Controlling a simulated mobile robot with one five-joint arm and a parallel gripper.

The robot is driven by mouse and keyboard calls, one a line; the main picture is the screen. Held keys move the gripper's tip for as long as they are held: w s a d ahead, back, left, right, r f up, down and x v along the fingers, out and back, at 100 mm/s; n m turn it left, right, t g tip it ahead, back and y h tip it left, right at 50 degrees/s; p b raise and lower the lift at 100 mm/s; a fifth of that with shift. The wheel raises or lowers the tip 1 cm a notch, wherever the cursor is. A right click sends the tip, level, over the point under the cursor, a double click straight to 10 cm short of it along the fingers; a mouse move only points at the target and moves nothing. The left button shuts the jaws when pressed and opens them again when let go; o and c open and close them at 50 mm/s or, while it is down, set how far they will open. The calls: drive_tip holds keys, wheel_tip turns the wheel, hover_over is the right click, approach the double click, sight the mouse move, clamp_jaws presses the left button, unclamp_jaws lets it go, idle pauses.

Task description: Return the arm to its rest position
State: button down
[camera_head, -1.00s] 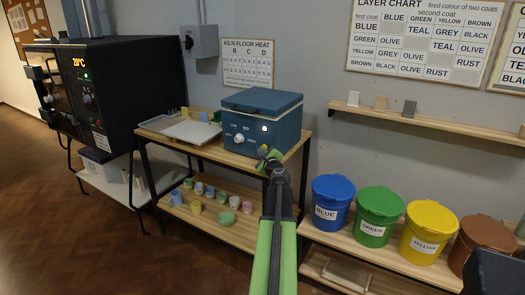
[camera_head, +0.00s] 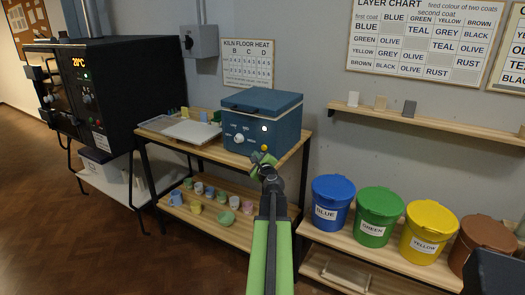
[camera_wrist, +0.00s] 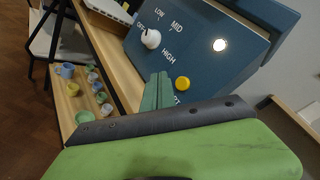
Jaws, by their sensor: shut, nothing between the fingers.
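My arm reaches forward from the bottom middle of the head view, with green and dark links. My gripper (camera_head: 262,158) is shut and empty in front of the blue box (camera_head: 262,121) on the table. In the wrist view the shut green fingers (camera_wrist: 157,90) show beside the box's yellow button (camera_wrist: 182,83); I cannot tell from this angle whether they touch it. The box front also bears a white knob (camera_wrist: 151,39) with LOW, MID and HIGH marks, and a lit round white lamp (camera_wrist: 219,45).
A wooden table (camera_head: 284,149) holds the box; its lower shelf (camera_head: 235,228) bears several small cups. A black kiln (camera_head: 130,85) stands left. Lidded blue (camera_head: 333,200), green (camera_head: 379,216), yellow (camera_head: 428,232) and brown (camera_head: 480,243) buckets stand right. Floor is clear at lower left.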

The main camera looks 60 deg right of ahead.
drive_tip(key=shift+a, duration=0.95)
